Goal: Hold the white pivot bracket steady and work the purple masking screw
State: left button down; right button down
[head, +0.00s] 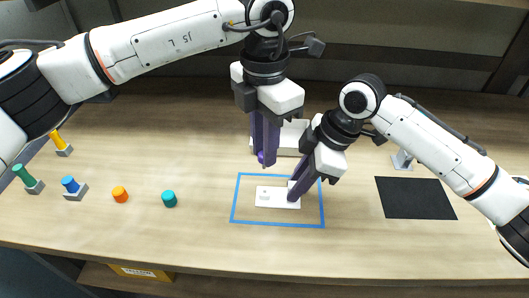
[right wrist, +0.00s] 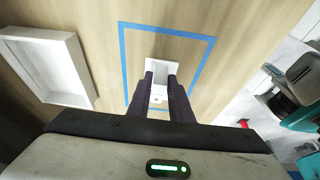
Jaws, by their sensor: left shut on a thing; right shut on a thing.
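The white pivot bracket (head: 272,197) lies flat on the table inside the blue tape outline (head: 235,200). My right gripper (head: 294,196) is shut on the bracket's right end. In the right wrist view the bracket (right wrist: 160,66) shows between and beyond the dark fingers (right wrist: 160,80). My left gripper (head: 265,162) points down, shut on the purple masking screw (head: 261,158), and appears to hold it above the table, behind the bracket. Only a small part of the screw shows; the fingers hide the rest. The screw does not show in the right wrist view.
A white tray (head: 290,138) stands behind the tape outline, partly hidden by my grippers. A black mat (head: 415,198) and a grey bracket (head: 402,161) are at right. An orange piece (head: 120,194), a teal piece (head: 169,199) and several coloured pieces on grey blocks stand at left.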

jog(key=shift+d+f, duration=0.15)
jog(key=shift+f, duration=0.1)
jog(key=c, duration=1.5)
grip_release()
jog(key=shift+r, duration=0.15)
jog(key=shift+r, duration=0.2)
jog(key=v, duration=1.1)
jog(key=shift+r, duration=0.3)
